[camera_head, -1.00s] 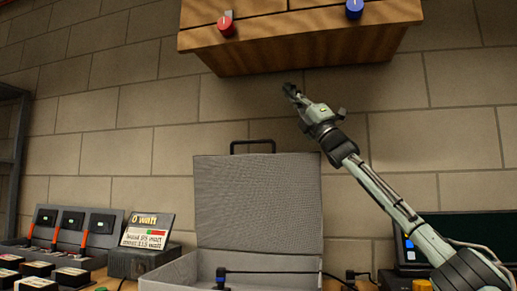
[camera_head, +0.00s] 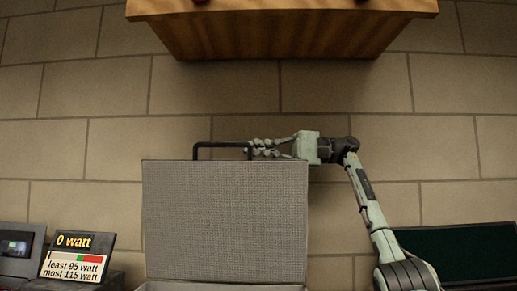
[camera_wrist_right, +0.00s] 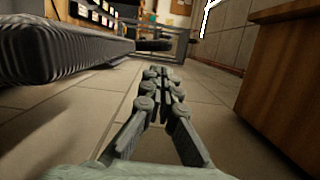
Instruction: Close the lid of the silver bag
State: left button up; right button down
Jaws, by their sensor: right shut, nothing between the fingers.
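The silver bag's grey textured lid (camera_head: 225,222) stands raised and open in the head view, with a black handle (camera_head: 222,146) on its top edge. Only a thin strip of the bag's body (camera_head: 220,286) shows at the bottom. My right gripper (camera_head: 250,150) is shut and empty, level with the handle and overlapping its right end in the picture. In the right wrist view the closed fingertips (camera_wrist_right: 160,72) point past the lid (camera_wrist_right: 60,55) on the left. The dark handle (camera_wrist_right: 153,44) shows beyond them. I cannot tell whether they touch it. My left gripper is not in view.
A watt display (camera_head: 72,257) is at lower left, and a dark green-black panel (camera_head: 465,250) at lower right.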

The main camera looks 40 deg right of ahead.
jog(key=x, duration=0.6)
jog(key=shift+a, duration=0.1)
